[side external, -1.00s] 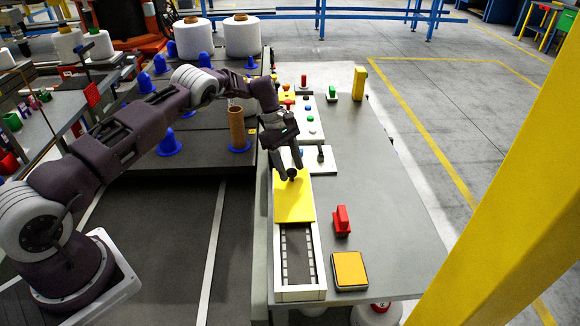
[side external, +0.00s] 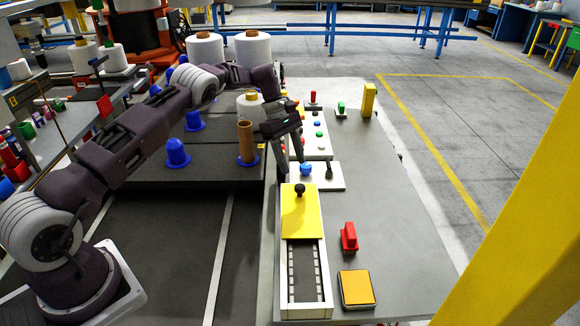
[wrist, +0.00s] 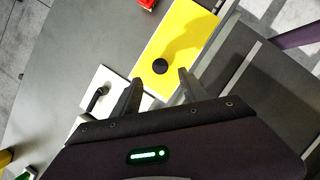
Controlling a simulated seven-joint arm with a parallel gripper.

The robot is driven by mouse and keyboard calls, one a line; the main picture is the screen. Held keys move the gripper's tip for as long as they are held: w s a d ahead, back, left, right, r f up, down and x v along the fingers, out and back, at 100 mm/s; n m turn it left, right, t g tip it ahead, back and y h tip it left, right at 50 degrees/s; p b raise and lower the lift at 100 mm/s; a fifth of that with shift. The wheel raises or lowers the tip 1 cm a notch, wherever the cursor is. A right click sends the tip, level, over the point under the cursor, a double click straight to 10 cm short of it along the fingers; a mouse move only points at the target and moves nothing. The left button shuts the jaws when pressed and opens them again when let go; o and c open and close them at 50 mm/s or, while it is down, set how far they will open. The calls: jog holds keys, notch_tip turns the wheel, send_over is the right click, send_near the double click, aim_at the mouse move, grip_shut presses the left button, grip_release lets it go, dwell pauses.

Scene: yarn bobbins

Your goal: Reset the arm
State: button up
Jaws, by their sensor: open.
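My gripper (side external: 291,165) is open and empty above the grey table, just behind the yellow sliding cover with its black knob. In the wrist view the two fingers (wrist: 160,88) are spread, with the black knob (wrist: 160,66) seen beyond and between them. The yellow cover (side external: 301,221) lies over the far part of a white-framed track (side external: 306,275). The knob stands apart from the fingers.
A white plate with a blue ball (side external: 306,169) and a black lever (side external: 329,168) sits close by the gripper. A red switch (side external: 349,237) and an orange pad (side external: 356,288) are to the right. A cardboard tube (side external: 246,141) stands left.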

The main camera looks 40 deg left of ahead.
jog(key=s+d+r+m+t+y, duration=0.1)
jog(key=s+d+r+m, duration=0.1)
jog(key=r, duration=0.7)
jog(key=s+d+r+m+t, duration=0.1)
jog(key=s+r+m, duration=0.15)
jog(key=r, duration=0.65)
jog(key=s+d+r+m, duration=0.3)
jog(key=s+d+r, duration=0.1)
jog(key=s+r, duration=0.5)
jog(key=s+d+r+m+t+y, duration=0.1)
jog(key=s+d+m, duration=0.1)
jog(key=s, duration=0.5)
jog(key=s+d+r+m+t+y, duration=0.1)
jog(key=s+d+r+m, duration=0.15)
jog(key=s, duration=0.35)
jog(key=s+f+m, duration=0.3)
jog(key=s, duration=0.4)
jog(key=s+f+m+t+y, duration=0.1)
jog(key=s+f+m, duration=0.2)
jog(key=s, duration=0.4)
jog(key=shift+s+t, duration=0.2)
jog(key=shift+t, duration=0.1)
